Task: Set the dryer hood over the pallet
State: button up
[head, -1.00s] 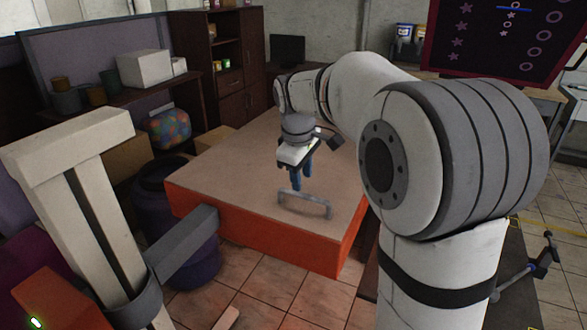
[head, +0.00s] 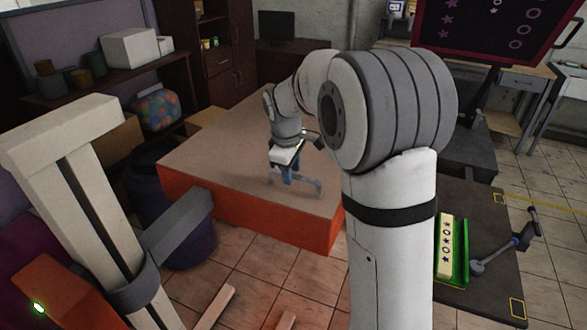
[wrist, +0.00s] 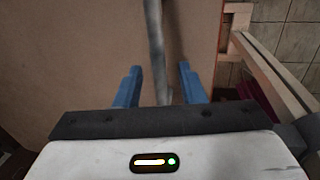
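A large orange box (head: 250,221) with a tan top stands left of centre in the head view and looks like the dryer hood. A grey bar handle (head: 308,187) stands on its top near the front edge. My gripper (head: 284,180) is down at this handle. In the wrist view the blue fingers of my gripper (wrist: 160,88) are apart, with the grey handle (wrist: 155,45) running between them. Gaps show on both sides of the bar. No piece is clearly recognisable as the pallet; a green tray (head: 463,262) with a printed cream strip (head: 446,245) lies on the right.
The tray lies on a dark surface (head: 490,290) with yellow corner marks, beside a jointed stand (head: 510,243). A pale wooden frame (head: 85,190) stands close on the left, near a dark barrel (head: 185,250). Tiled floor (head: 275,270) lies in front of the box.

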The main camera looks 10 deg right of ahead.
jog(key=shift+c, duration=0.3)
grip_shut()
jog(key=shift+s+d, duration=0.15)
